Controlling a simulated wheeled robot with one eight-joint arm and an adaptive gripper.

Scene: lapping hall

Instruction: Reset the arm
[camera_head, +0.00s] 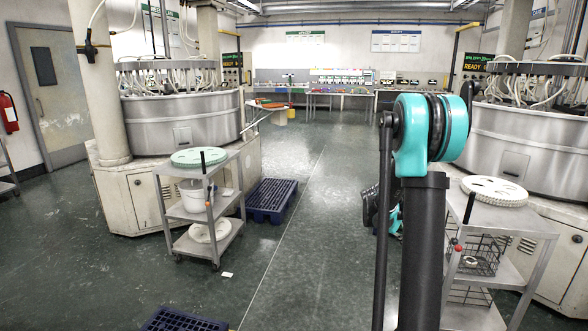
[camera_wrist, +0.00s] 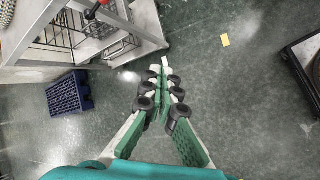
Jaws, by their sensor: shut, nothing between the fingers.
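My gripper (camera_wrist: 161,68) shows in the wrist view with its green-padded fingers and black joints. The fingertips meet and nothing is between them. It points down over bare green floor, apart from anything around it. In the head view my raised teal and black arm stands right of centre. A small teal and dark part of it shows behind the black link, and the fingertips are hidden there.
A metal cart (camera_head: 489,216) with wire baskets stands close on the right; a similar cart (camera_head: 217,182) stands left. A blue pallet (camera_head: 271,201) and another pallet (camera_head: 184,320) lie on the floor. Large round machines (camera_head: 182,121) flank the aisle. The central floor is clear.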

